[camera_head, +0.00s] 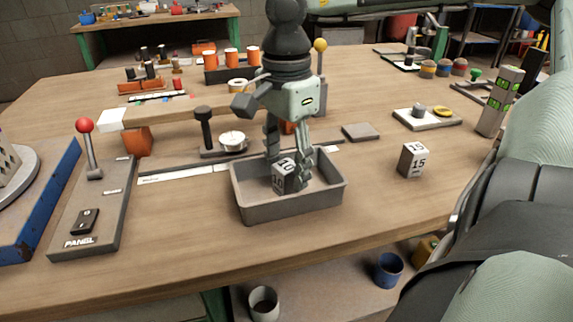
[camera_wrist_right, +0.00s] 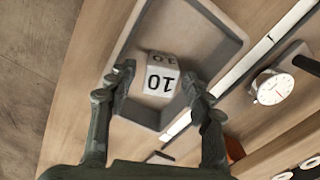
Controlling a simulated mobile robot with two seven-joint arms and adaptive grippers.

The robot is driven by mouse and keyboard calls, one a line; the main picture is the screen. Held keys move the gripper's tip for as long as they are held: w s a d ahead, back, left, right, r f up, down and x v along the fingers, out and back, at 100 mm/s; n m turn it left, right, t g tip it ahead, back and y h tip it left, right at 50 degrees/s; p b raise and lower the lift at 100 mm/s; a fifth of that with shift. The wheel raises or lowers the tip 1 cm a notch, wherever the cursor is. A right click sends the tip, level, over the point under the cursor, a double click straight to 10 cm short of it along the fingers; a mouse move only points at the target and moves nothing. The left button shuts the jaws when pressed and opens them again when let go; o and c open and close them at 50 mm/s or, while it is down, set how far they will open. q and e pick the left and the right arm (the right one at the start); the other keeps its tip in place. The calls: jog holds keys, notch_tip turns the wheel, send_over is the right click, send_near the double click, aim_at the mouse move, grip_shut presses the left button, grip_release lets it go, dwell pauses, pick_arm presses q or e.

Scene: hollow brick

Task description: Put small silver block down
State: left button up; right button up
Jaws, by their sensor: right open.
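The small silver block (camera_head: 283,176), marked 10, sits inside the grey tray (camera_head: 290,208) in the head view. It also shows in the right wrist view (camera_wrist_right: 160,74), between and just beyond the fingertips. My right gripper (camera_head: 288,180) reaches down into the tray from above. Its fingers are open on either side of the block, with gaps visible in the wrist view. The block appears to rest on the tray floor. My left gripper is not in view.
A second block (camera_head: 413,160), marked 15, stands right of the tray. A panel with a red-knobbed lever (camera_head: 88,150) is at the left. A dial gauge (camera_head: 232,141) and a flat grey plate (camera_head: 361,132) lie behind the tray. Wood between tray and 15 block is clear.

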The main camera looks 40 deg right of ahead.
aim_at(286, 166)
notch_tip(286, 166, up, 11)
jog(key=shift+r, duration=0.15)
dwell(0.7)
